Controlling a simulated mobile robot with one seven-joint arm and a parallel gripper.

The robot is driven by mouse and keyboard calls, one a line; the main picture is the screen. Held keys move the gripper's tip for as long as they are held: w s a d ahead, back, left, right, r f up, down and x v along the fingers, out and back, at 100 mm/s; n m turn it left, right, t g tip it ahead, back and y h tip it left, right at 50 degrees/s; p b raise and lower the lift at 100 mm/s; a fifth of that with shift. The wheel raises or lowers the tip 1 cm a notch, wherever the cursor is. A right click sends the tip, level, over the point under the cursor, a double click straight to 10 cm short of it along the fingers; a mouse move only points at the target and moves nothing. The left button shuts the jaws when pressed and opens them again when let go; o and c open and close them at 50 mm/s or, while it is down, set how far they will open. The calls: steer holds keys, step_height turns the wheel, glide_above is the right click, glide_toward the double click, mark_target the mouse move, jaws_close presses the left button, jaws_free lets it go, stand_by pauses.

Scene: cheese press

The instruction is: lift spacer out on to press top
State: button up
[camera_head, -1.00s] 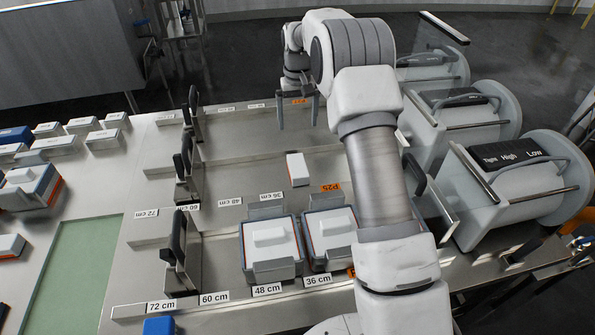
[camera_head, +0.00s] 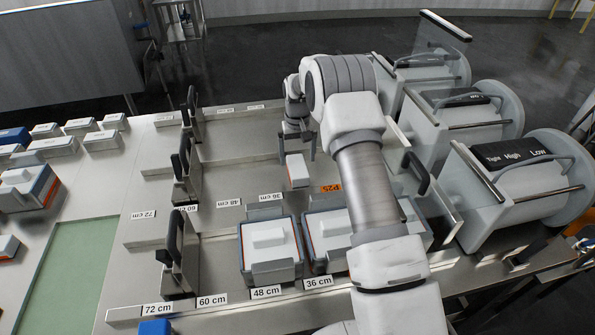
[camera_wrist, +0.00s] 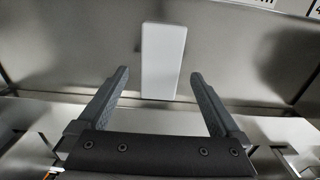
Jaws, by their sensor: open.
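The spacer appears to be a small white block (camera_head: 297,171) standing in the middle metal channel in the head view. It also shows as a plain white block (camera_wrist: 162,62) in the wrist view, straight ahead between the fingertips. My gripper (camera_head: 296,150) is open and empty, close to the far side of the block, with its fingers hanging down. In the wrist view my gripper (camera_wrist: 160,76) has both fingers spread wider than the block, with no clear contact. The presses are large white cylinders at the right; the nearest press (camera_head: 520,180) has a black top marked Tight, High and Low.
Two grey-white moulds (camera_head: 268,250) sit in the near channel; my arm partly covers the right one. Black-handled plates (camera_head: 180,165) stand at the channels' left. Several white blocks (camera_head: 103,140) lie on the left table. The middle channel left of the spacer is clear.

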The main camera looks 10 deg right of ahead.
mark_target(297, 165)
steer(key=f, duration=0.4)
steer(key=shift+s+f+b, duration=0.2)
steer(key=shift+f+b, duration=0.05)
steer(key=shift+b, duration=0.05)
steer(key=shift+r, duration=0.1)
steer(key=c, duration=1.5)
steer(key=shift+c, duration=0.2)
